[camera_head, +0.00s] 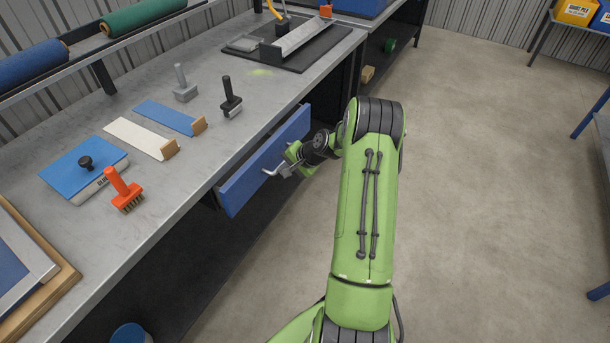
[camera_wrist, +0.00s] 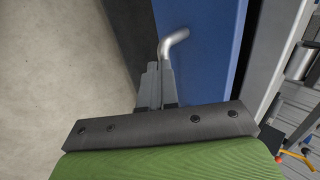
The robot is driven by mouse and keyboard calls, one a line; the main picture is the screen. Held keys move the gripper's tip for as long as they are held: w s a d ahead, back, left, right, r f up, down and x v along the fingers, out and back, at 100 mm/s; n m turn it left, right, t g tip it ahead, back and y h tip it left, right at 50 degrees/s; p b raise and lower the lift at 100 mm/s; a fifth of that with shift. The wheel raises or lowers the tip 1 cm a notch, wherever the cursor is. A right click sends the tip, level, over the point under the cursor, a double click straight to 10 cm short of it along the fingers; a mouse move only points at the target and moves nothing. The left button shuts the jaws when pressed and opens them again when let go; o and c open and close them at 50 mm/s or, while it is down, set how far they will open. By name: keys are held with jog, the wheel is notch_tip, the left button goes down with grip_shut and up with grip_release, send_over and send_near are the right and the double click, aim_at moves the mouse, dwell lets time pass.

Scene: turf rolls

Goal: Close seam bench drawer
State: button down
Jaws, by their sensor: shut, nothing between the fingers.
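The seam bench drawer has a blue front (camera_head: 248,178) below the edge of the grey bench top. The front stands a little out from the bench, and a dark gap shows behind it in the wrist view (camera_wrist: 205,60). A bent silver handle (camera_head: 271,171) sticks out from the front and also shows in the wrist view (camera_wrist: 176,41). My gripper (camera_head: 288,167) is at the handle, outside the drawer. In the wrist view its fingers (camera_wrist: 158,70) are together with nothing between them, their tips close beside the handle. I cannot tell whether they touch it.
Open concrete floor (camera_head: 480,180) lies to the right. A blue-legged rack (camera_head: 588,120) stands at the far right.

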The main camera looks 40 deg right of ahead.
aim_at(267, 166)
jog(key=shift+w+a, duration=0.25)
jog(key=shift+w, duration=0.4)
jog(key=shift+w+a, duration=0.2)
jog(key=shift+w, duration=0.5)
jog(key=shift+w+a, duration=0.25)
jog(key=shift+w, duration=0.4)
